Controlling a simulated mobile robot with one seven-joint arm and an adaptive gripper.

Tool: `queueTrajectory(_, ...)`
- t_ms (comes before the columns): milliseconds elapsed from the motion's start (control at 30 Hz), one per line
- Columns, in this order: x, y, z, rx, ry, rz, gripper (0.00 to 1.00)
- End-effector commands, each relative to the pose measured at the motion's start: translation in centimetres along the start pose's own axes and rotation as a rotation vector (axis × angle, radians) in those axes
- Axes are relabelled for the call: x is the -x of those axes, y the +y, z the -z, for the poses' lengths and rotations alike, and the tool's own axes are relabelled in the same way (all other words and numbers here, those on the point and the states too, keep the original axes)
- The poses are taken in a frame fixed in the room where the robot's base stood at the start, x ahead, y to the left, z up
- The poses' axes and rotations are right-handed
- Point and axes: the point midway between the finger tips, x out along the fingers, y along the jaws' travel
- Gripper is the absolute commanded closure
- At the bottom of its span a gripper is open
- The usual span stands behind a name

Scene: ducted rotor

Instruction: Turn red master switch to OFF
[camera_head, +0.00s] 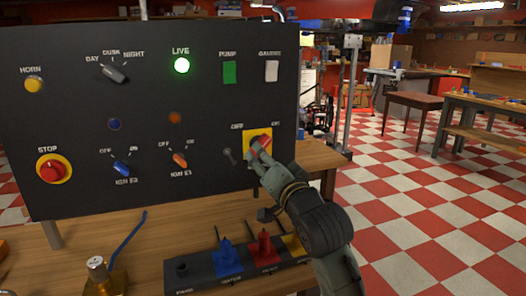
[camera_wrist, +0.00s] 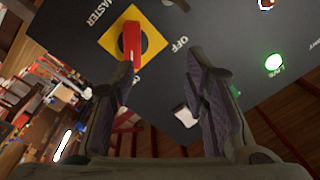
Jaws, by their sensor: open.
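The red master switch (camera_head: 263,138) sits on a yellow square plate at the lower right of the black panel. In the wrist view the red handle (camera_wrist: 132,44) stands across its yellow plate (camera_wrist: 112,40), with MASTER and OFF lettering beside it. My gripper (camera_head: 257,158) is at the switch and hides its lower part. In the wrist view my gripper (camera_wrist: 158,68) is open, with nothing between its fingers. The left fingertip overlaps the lower end of the red handle; I cannot tell whether they touch. The right fingertip lies off to the right, past the OFF lettering.
A green LIVE light (camera_head: 182,65) is lit on the black panel (camera_head: 60,115). A red STOP button (camera_head: 51,170) is at far left. Below, a dark tray (camera_head: 205,278) holds coloured pieces. Checkered floor lies open at right.

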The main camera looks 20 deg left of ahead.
Motion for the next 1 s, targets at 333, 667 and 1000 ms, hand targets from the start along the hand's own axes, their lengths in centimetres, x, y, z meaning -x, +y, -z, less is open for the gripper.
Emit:
queueTrajectory(333, -1.3, 3.4, 0.9, -0.06, -0.021, -0.086, 0.58)
queueTrajectory(667, -7.4, 3.8, 0.9, -0.058, -0.019, -0.085, 0.58)
queueTrajectory(1000, -9.9, 4.2, 0.7, -0.057, -0.017, -0.083, 0.58)
